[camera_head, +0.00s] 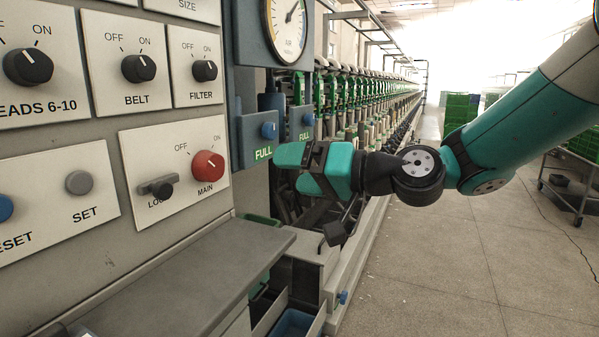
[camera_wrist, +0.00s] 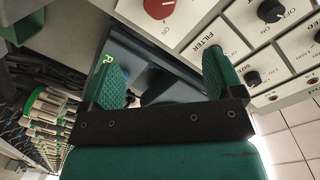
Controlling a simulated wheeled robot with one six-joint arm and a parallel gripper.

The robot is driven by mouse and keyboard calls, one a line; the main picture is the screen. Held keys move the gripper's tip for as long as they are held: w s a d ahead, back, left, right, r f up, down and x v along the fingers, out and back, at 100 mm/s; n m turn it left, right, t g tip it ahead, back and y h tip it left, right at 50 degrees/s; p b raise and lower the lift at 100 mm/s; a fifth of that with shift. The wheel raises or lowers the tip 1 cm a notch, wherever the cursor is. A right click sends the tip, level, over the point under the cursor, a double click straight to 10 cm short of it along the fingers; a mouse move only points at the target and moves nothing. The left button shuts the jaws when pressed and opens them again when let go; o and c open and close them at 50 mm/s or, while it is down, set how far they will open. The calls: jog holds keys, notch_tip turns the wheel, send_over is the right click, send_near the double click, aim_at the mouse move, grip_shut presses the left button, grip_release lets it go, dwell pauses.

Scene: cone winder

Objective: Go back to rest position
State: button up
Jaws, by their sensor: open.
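My gripper (camera_head: 292,168) is at the middle of the head view, in front of the machine's panel edge and beside a blue FULL box (camera_head: 257,135). In the wrist view my gripper (camera_wrist: 163,75) has its two green textured fingers wide apart, with nothing between them. Behind them are the dark blue box face and the edge of the control panel. My teal arm reaches in from the right of the head view. I cannot tell whether a fingertip touches the machine.
The control panel (camera_head: 150,130) fills the left, with a red MAIN knob (camera_head: 208,165), black knobs and a pressure gauge (camera_head: 288,25). A grey shelf (camera_head: 180,280) juts out below. Green crates (camera_head: 460,110) and a cart (camera_head: 570,175) stand right. The floor between is clear.

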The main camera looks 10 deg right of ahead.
jog(key=s+d+f+n+g+h, duration=0.1)
jog(key=s+f+n+g+h, duration=0.2)
jog(key=s, duration=0.6)
jog(key=s+d+f+n+g+h, duration=0.1)
jog(key=s+f+g+h, duration=0.3)
jog(key=s, duration=0.4)
jog(key=s+d+f+n+g+h, duration=0.25)
jog(key=s+f, duration=0.25)
jog(key=s, duration=0.4)
notch_tip(320, 180, up, 14)
jog(key=m+p, duration=0.1)
jog(key=p, duration=1.2)
jog(key=shift+w+a+g+p, duration=0.3)
jog(key=shift+w+a+g, duration=0.1)
jog(key=shift+a+g, duration=0.05)
